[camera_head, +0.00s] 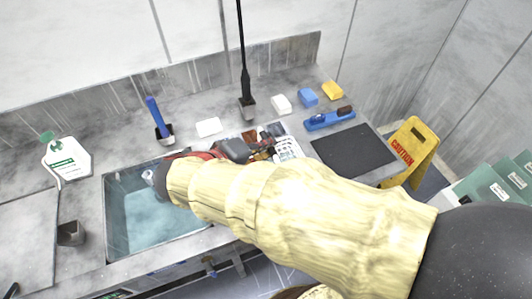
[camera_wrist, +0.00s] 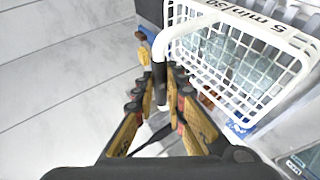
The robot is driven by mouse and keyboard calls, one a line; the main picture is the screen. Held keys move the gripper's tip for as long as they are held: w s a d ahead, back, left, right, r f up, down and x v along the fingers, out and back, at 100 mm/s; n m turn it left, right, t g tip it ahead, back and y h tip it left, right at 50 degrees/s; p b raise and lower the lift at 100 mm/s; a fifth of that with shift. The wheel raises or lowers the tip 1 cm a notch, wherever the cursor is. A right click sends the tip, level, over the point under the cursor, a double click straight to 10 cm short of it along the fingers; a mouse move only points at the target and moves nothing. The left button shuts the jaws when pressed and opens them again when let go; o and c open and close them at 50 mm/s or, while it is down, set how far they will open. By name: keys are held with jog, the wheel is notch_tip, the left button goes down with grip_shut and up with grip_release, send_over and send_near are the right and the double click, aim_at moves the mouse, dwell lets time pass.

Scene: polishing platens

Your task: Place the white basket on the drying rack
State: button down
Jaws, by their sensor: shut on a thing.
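The white basket (camera_wrist: 262,30) is a wire-like mesh basket with dark printing on its rim, at the upper right of the wrist view. Its white handle (camera_wrist: 182,29) runs down between the fingers of my gripper (camera_wrist: 161,72), which is shut on it. In the head view the basket (camera_head: 288,148) shows partly at my gripper (camera_head: 264,148), over the counter behind and right of the sink; my arm hides part of it. I cannot pick out a drying rack for certain; a dark flat panel (camera_head: 352,150) lies right of the basket.
A water-filled sink (camera_head: 140,215) is at left. A blue-handled brush (camera_head: 158,118), a white bottle (camera_head: 66,160), a blue tool (camera_head: 329,118) and several coloured blocks (camera_head: 308,96) stand around. A dark post (camera_head: 246,80) rises behind. A yellow caution sign (camera_head: 410,152) is right.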

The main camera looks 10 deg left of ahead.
jog(key=shift+f+b, duration=0.3)
jog(key=shift+f, duration=0.7)
jog(key=shift+f, duration=0.15)
jog(key=c, duration=1.8)
grip_release()
jog(key=p+v, duration=0.3)
jog(key=v, duration=0.9)
jog(key=shift+s, duration=0.1)
